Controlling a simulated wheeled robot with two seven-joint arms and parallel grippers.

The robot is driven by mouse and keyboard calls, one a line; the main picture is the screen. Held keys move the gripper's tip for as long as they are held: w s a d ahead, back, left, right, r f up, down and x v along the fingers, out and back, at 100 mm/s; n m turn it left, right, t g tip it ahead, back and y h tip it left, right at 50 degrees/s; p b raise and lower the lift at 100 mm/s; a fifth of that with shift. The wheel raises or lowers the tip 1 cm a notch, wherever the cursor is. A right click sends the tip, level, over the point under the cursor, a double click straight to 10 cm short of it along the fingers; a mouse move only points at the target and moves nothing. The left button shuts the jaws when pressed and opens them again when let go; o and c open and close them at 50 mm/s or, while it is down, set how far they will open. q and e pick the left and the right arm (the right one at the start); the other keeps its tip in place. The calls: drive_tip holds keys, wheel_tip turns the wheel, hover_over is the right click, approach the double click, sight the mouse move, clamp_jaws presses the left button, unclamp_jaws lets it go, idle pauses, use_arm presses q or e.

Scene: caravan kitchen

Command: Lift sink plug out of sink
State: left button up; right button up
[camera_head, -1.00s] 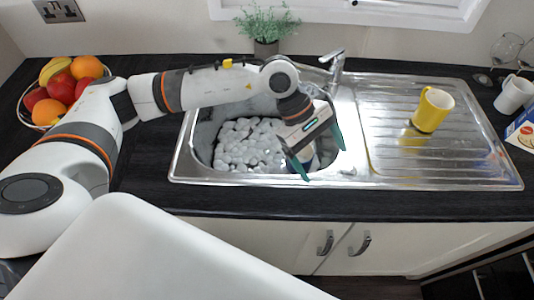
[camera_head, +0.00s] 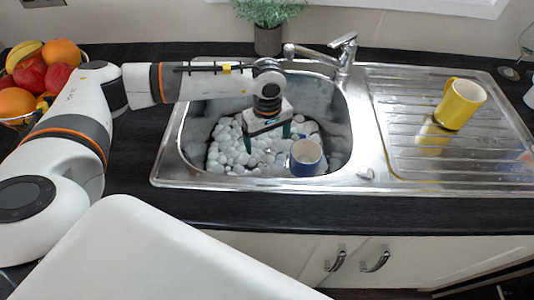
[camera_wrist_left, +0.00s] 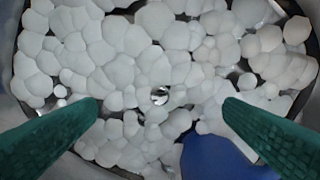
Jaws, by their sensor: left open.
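The sink (camera_head: 262,183) is a steel basin partly filled with white foam bubbles (camera_head: 226,150). In the left wrist view, a small shiny round metal piece, apparently the sink plug (camera_wrist_left: 160,95), shows through a gap in the foam; the foam hides most around it. My left gripper (camera_head: 267,143) points down into the basin, open and empty. In the left wrist view its green fingers (camera_wrist_left: 162,104) stand on either side of the metal piece, above it and apart from it as far as I can tell. My right gripper is not in view.
A blue mug with a pale inside (camera_head: 306,158) stands in the basin close to my left gripper, and its blue side shows by the right finger (camera_wrist_left: 215,160). The tap (camera_head: 335,53) is behind. A yellow mug (camera_head: 461,103) is on the drainer (camera_head: 402,92). Fruit (camera_head: 30,75) is at left.

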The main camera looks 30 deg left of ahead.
use_arm(q)
drive_tip(key=shift+s+f, duration=0.1)
drive_tip(key=shift+f, duration=0.2)
drive_tip(key=shift+f+p, duration=0.55)
drive_tip(key=shift+f, duration=1.85)
drive_tip(key=c, duration=1.1)
wheel_tip(320, 180, up, 10)
drive_tip(key=b, duration=0.1)
drive_tip(key=shift+r, duration=0.15)
wheel_tip(320, 180, up, 10)
drive_tip(key=p, duration=0.6)
hover_over(267, 150)
drive_tip(key=s+d, duration=0.1)
drive_tip(key=s, duration=0.2)
drive_tip(key=shift+d+r, duration=0.1)
drive_tip(key=shift+d, duration=0.1)
drive_tip(key=shift+w, duration=0.1)
